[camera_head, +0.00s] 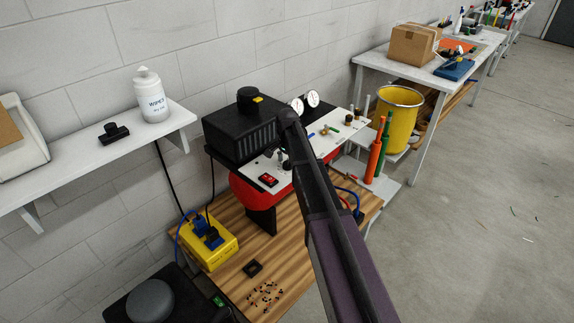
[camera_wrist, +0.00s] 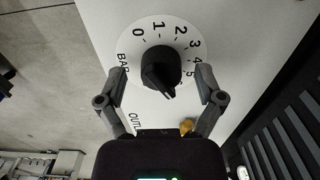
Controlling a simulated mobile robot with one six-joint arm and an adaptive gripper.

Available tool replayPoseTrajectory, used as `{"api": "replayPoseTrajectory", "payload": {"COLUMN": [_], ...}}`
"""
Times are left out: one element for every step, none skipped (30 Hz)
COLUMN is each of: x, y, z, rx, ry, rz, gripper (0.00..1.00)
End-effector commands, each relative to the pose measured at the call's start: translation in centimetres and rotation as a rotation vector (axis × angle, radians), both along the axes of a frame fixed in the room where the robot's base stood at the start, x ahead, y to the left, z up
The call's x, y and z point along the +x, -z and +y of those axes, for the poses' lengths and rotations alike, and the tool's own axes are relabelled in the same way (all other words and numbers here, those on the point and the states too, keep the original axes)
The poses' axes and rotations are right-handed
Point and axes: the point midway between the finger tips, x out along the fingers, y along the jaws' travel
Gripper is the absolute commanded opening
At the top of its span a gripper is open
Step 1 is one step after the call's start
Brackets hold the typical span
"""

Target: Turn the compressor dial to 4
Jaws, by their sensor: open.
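The compressor dial (camera_wrist: 160,66) fills the upper middle of the wrist view. The knob's narrow end points down and slightly right, below the 5 and not at the 4. My gripper (camera_wrist: 160,76) is open, one finger on each side of the knob, apart from it. In the head view the compressor (camera_head: 250,192) has a red tank, black top and white panel (camera_head: 328,143). My arm crosses in front of the panel, and I cannot make out the dial there.
A red switch (camera_head: 268,180) and gauges (camera_head: 312,98) are on the compressor. A yellow box (camera_head: 208,246) and small loose parts lie on the wooden bench (camera_head: 238,277). Orange and green cylinders (camera_head: 376,150) and a yellow bin (camera_head: 398,115) stand right. The right floor is mostly clear.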

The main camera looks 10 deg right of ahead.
Motion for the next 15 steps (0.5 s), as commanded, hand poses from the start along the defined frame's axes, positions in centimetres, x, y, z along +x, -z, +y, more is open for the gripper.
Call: {"api": "replayPoseTrajectory", "payload": {"x": [-0.01, 0.00, 0.00, 0.00, 0.00, 0.00, 0.00, 0.00, 0.00, 0.00, 0.00, 0.00, 0.01, -0.01, -0.01], "y": [0.01, 0.00, -0.01, -0.02, -0.02, -0.02, -0.02, -0.02, -0.02, -0.02, -0.01, -0.01, -0.01, -0.01, -0.01], "z": [0.01, 0.01, 0.01, 0.01, 0.01, 0.01, 0.01, 0.01, 0.01, 0.01, 0.01, 0.01, 0.01, 0.01, -0.01], "rx": [0.000, 0.000, 0.000, 0.000, 0.000, 0.000, 0.000, 0.000, 0.000, 0.000, 0.000, 0.000, 0.000, 0.000, 0.000], "ry": [0.000, 0.000, 0.000, 0.000, 0.000, 0.000, 0.000, 0.000, 0.000, 0.000, 0.000, 0.000, 0.000, 0.000, 0.000], "rz": [0.000, 0.000, 0.000, 0.000, 0.000, 0.000, 0.000, 0.000, 0.000, 0.000, 0.000, 0.000, 0.000, 0.000, 0.000], "gripper": [0.86, 0.86, 0.86, 0.86, 0.86, 0.86, 0.86, 0.78, 0.66, 0.57, 0.48, 0.36, 0.27, 0.18, 0.06]}}
